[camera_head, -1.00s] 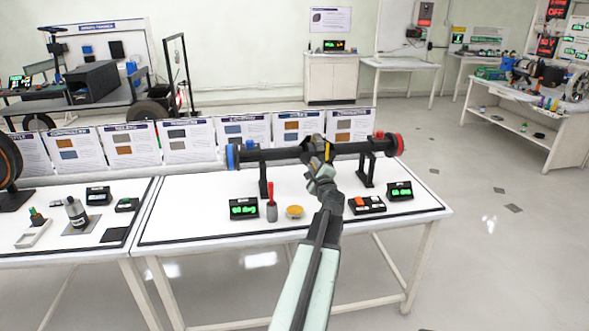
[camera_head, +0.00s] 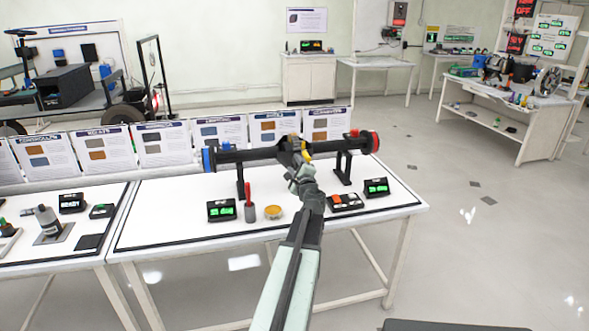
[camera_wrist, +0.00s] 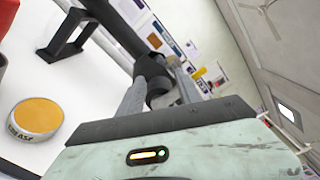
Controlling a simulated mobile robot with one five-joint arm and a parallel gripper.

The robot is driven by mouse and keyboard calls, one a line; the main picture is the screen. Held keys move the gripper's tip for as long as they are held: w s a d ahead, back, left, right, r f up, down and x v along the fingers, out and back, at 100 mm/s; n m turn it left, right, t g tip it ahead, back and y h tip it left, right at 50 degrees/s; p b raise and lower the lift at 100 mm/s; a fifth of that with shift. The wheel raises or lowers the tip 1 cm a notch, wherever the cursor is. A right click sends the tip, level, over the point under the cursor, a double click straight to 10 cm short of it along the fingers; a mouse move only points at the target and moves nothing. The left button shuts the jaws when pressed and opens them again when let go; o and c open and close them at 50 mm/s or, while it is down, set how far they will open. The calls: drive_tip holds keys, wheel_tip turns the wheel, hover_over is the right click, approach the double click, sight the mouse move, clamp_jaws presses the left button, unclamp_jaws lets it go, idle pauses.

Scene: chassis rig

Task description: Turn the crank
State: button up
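A black horizontal shaft (camera_head: 245,155) with a blue left end (camera_head: 208,160) and a red right end (camera_head: 375,141) rests on two black stands above the white table. Around its middle is a dark fitting with a yellow part (camera_head: 307,148); I cannot make out a separate crank handle. My gripper (camera_head: 296,158) is at this middle part and hides some of it. In the wrist view, my gripper's two grey fingers (camera_wrist: 160,92) stand on either side of a dark round part (camera_wrist: 154,72). Whether they press on it is unclear.
On the white table (camera_head: 165,225) stand two boxes with green displays (camera_head: 221,210) (camera_head: 376,187), a red-handled tool (camera_head: 249,203), a yellow-topped disc (camera_head: 273,212) and a button box (camera_head: 345,201). Information panels (camera_head: 220,133) line the back. Open floor lies to the right.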

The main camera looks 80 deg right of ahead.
drive_tip(key=v, duration=0.7)
drive_tip(key=shift+s+a, duration=0.3)
